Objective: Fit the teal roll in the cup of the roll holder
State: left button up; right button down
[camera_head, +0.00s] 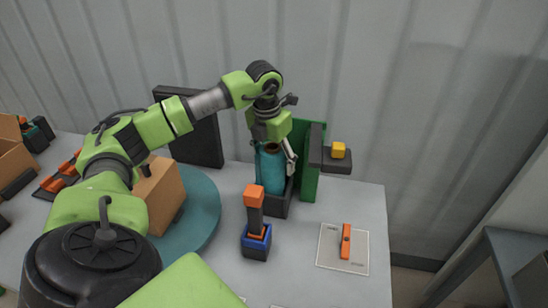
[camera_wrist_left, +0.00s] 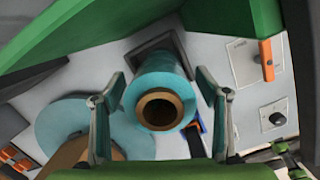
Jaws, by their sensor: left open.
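The teal roll (camera_head: 270,168) stands upright with its lower end inside the dark square cup (camera_head: 275,207) of the roll holder, whose green panel (camera_head: 311,175) rises behind. In the left wrist view, I look down on the roll (camera_wrist_left: 160,92) and its brown hollow core, with the dark cup rim (camera_wrist_left: 143,47) around its far end. My left gripper (camera_head: 277,155) is above and around the roll's upper part. Its two fingers are apart, one on each side of the roll, with visible gaps in the left wrist view. How deep the roll sits is hidden. My right gripper is not in view.
An orange-topped tool stands in a blue-and-black base (camera_head: 256,242) in front of the cup. An orange bar lies on a white card (camera_head: 343,262) to the right. A cardboard box (camera_head: 160,195) sits on a teal disc (camera_head: 203,212) at left. The table's front right is mostly clear.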

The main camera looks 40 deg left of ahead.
pick_arm(q)
jog(key=r, duration=0.3)
jog(key=s+r, duration=0.1)
jog(key=r, duration=0.6)
jog(key=shift+s+d+r, duration=0.15)
jog(key=shift+s+r, duration=0.05)
jog(key=shift+r, duration=0.15)
jog(key=shift+s+r, duration=0.15)
jog(key=shift+r, duration=0.4)
